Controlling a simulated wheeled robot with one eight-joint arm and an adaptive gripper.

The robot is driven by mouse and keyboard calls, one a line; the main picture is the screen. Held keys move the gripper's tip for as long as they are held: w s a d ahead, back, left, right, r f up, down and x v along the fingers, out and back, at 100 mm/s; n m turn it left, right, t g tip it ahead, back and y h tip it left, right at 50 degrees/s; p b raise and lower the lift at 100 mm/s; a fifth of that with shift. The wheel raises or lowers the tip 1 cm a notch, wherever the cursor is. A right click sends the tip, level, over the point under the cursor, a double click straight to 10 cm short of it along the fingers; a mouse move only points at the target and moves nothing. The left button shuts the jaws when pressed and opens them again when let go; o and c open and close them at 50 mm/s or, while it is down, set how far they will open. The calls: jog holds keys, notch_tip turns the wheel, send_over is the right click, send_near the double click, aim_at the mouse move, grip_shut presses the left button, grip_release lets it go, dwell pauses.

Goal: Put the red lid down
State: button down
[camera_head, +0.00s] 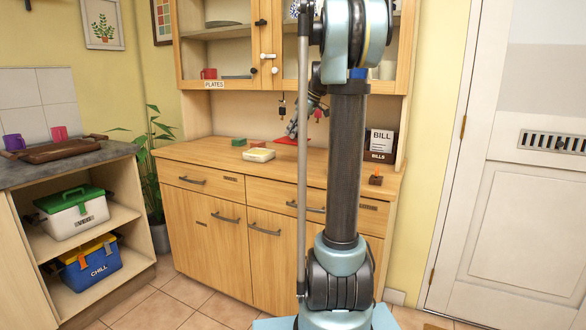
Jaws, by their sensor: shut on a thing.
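A small flat red thing, which looks like the red lid (284,141), is at the worktop of the wooden cabinet, left of my arm's column. My gripper (291,130) reaches down at it and is shut on it. The lid looks very close to the worktop (215,153); I cannot tell whether it touches. My arm's column and a thin pole stand in front and hide part of the worktop to the right. The fingertips are small and hard to make out.
A cream box (258,155), a green block (239,142) and a red block (257,143) lie left of the lid. A dark bills box (380,142) stands at the right. Glass-door shelves (225,45) hang above. The worktop's left part is clear.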

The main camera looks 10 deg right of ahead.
jog(key=shift+d, duration=0.15)
jog(key=shift+f, duration=0.15)
jog(key=shift+d+f, duration=0.1)
jog(key=shift+f, duration=4.75)
jog(key=c, duration=1.5)
grip_release()
